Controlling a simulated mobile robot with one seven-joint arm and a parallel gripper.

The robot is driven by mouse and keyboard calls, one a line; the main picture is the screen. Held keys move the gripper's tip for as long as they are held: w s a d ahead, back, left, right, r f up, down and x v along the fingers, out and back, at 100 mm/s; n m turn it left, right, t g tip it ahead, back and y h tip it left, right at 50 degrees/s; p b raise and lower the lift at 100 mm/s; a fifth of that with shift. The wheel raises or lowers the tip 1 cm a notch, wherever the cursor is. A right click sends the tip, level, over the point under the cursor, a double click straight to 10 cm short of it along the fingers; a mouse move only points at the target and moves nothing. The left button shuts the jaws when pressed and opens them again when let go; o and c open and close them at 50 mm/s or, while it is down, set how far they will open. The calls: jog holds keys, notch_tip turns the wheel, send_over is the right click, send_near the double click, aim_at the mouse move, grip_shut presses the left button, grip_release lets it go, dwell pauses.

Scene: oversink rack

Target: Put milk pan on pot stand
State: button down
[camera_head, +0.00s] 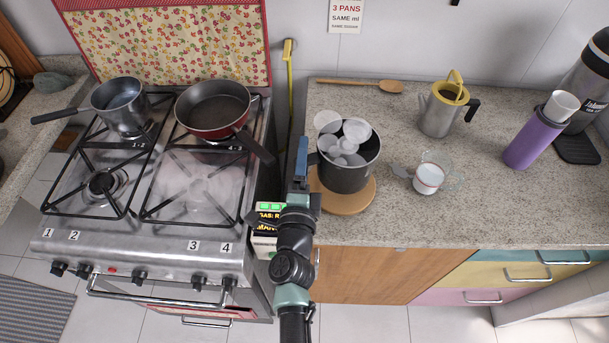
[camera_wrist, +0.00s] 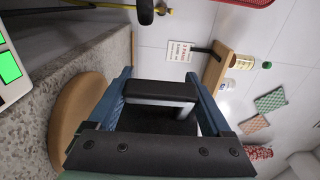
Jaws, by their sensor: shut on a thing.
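The milk pan, a dark grey pot (camera_head: 348,179), is over the round wooden pot stand (camera_head: 325,204) on the counter. Whether its base touches the stand I cannot tell. White and pale grey rounded items fill its top. My gripper (camera_head: 301,160) is at the pan's left side, its blue fingers shut on the pan's black handle. In the wrist view the fingers (camera_wrist: 160,98) close around the black handle (camera_wrist: 160,90), and the stand's brown edge (camera_wrist: 76,112) shows at the left. The grip itself is partly hidden by my gripper in the head view.
The stove at left holds a silver saucepan (camera_head: 121,104) and a red-sided frying pan (camera_head: 213,108).

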jog(key=shift+f+b, duration=1.55)
jog(key=shift+f, duration=0.2)
jog(key=shift+f, duration=0.15)
grip_release()
jog(key=shift+f, duration=0.1)
jog(key=shift+s+r, duration=0.1)
jog(key=shift+r, duration=0.15)
jog(key=s, duration=1)
jog(key=shift+s+a+f, duration=0.15)
jog(key=shift+s, duration=0.8)
